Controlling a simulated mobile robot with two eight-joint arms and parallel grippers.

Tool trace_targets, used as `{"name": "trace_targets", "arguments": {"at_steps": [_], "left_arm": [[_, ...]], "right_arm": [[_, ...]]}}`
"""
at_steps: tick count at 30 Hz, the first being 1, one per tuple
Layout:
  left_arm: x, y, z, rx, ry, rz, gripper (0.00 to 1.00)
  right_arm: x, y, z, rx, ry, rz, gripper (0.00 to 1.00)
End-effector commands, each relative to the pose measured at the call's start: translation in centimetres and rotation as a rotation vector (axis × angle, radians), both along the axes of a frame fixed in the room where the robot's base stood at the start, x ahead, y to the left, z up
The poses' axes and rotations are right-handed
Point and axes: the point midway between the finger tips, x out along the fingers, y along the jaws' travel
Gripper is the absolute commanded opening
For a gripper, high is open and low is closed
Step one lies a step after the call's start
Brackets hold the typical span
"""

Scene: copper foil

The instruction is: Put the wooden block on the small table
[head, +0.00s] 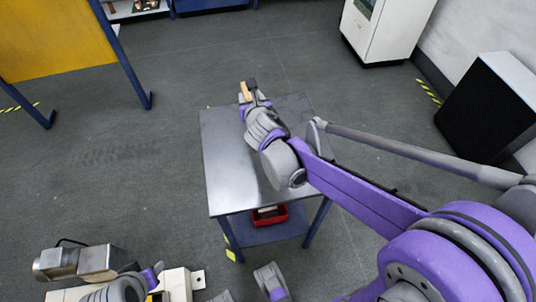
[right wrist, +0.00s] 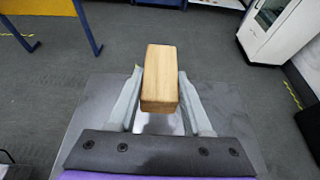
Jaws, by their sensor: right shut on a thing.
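The small table (head: 225,165) has a bare grey metal top and blue legs, below and in front of me in the head view. Its top (right wrist: 88,110) also shows under the gripper in the right wrist view. My right gripper (head: 248,92) is at the table's far edge in the head view. It is shut on the wooden block (right wrist: 159,75), a light brown oblong held between the two fingers. The block (head: 245,91) looks small in the head view, and its height above the table is hard to tell. My left gripper cannot be made out.
A red bin (head: 270,216) sits on the table's lower shelf. A yellow panel (head: 55,38) on blue legs stands at the upper left. A white cabinet (head: 385,30) and a black-fronted box (head: 485,108) stand on the right. The tabletop is otherwise clear.

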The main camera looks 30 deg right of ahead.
Motion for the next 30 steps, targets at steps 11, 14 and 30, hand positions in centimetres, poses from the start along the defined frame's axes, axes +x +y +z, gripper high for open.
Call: {"name": "trace_targets", "arguments": {"at_steps": [11,14,30], "left_arm": [[0.1,0.0,-6.5,0.0,0.022,0.0,0.5],[0.1,0.0,-7.1,0.0,0.024,0.0,0.5],[0.3,0.0,-9.6,0.0,0.033,0.0,0.5]], "right_arm": [[0.2,-2.9,-2.4,-0.007,-0.023,0.005,0.0],[0.2,-2.9,-4.1,-0.007,-0.024,0.006,0.0],[0.2,-2.8,-10.9,-0.007,-0.024,0.006,0.0]]}}
